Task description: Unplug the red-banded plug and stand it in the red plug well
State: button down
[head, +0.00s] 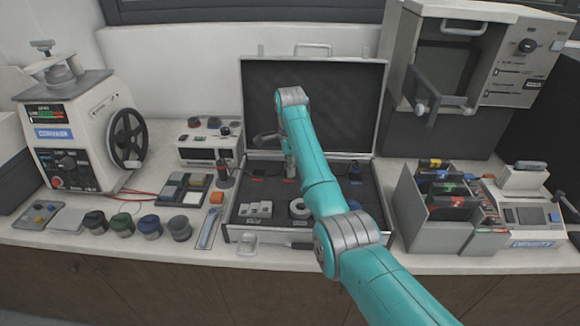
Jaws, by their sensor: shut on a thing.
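My gripper (290,170) points down into the open case (231,215), over its back middle part. It is small here and partly hidden by my teal arm. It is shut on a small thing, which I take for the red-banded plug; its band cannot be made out. Small red marks (258,180) show on the case's dark insert, left of and beside the gripper; I cannot tell which is the red plug well. A dark plug-like piece with a blue mark (354,172) stands at the insert's back right.
A dark upright piece with a reddish base (224,175) stands just left of the case. Several coloured jars (122,224) stand at the front left, below the press (75,130). A grey holder of dark cartridges (412,208) stands close on the right. The case lid (312,108) rises behind.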

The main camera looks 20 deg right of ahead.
jog(key=shift+f, duration=0.15)
jog(key=shift+c, duration=1.9)
grip_release()
jog(key=shift+r, duration=3.75)
